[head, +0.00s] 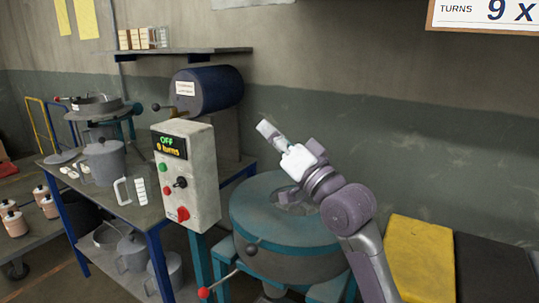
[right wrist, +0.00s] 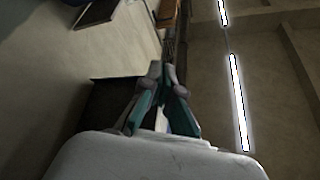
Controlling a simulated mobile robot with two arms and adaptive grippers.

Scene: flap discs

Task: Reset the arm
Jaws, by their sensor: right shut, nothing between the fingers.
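My right arm rises from the lower right of the head view, in front of the round teal machine (head: 285,230). My right gripper (head: 264,127) is raised above and behind the machine's rim, pointing up and left, and touches nothing. In the right wrist view its fingers (right wrist: 165,78) come together with nothing between them. My left gripper is not in view.
Yellow (head: 418,262) and black surfaces lie right.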

